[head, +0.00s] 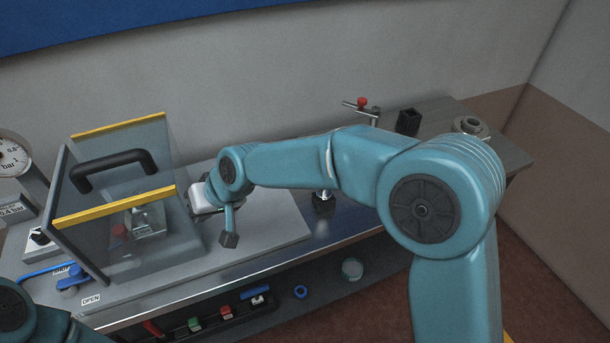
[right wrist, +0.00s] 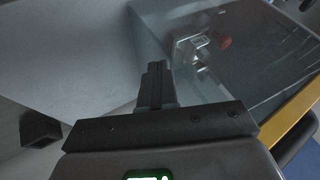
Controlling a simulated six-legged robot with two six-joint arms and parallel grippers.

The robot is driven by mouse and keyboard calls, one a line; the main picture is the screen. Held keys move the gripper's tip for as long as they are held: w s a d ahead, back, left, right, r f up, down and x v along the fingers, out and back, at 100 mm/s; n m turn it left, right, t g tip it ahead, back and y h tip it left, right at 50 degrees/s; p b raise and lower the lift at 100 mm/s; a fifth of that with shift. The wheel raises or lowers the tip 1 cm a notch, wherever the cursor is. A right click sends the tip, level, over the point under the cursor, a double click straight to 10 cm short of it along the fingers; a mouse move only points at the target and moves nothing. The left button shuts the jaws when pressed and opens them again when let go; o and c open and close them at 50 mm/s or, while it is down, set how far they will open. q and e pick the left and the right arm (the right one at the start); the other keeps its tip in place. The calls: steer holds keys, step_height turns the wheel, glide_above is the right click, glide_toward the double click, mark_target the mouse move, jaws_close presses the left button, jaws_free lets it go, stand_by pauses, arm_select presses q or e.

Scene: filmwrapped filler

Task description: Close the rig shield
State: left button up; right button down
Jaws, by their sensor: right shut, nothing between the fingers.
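The rig shield (head: 160,150) stands at the left of the bench in the head view. It has clear panels with yellow edge strips, a black handle (head: 115,165) between them and a dark frame at its left. Through the panels I see a metal fixture with a red knob (head: 119,230). My right gripper (right wrist: 155,85) is shut and empty, beside the shield's clear panel. In the right wrist view the shield's yellow edge (right wrist: 290,122) and part of the dark handle are at the right. The right fingertips are not clear in the head view. My left gripper is out of view.
An OPEN label (head: 91,300) lies at the base plate's front left. A pressure gauge (head: 14,158) stands at far left, a blue valve handle (head: 72,277) in front. A red-topped clamp (head: 362,104) and black holder (head: 408,122) stand at the back right. A shelf below holds coloured items.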

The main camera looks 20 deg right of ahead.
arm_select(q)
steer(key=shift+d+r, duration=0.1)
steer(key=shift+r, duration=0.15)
arm_select(e)
steer(key=shift+a, duration=0.8)
steer(key=shift+s+a, duration=0.1)
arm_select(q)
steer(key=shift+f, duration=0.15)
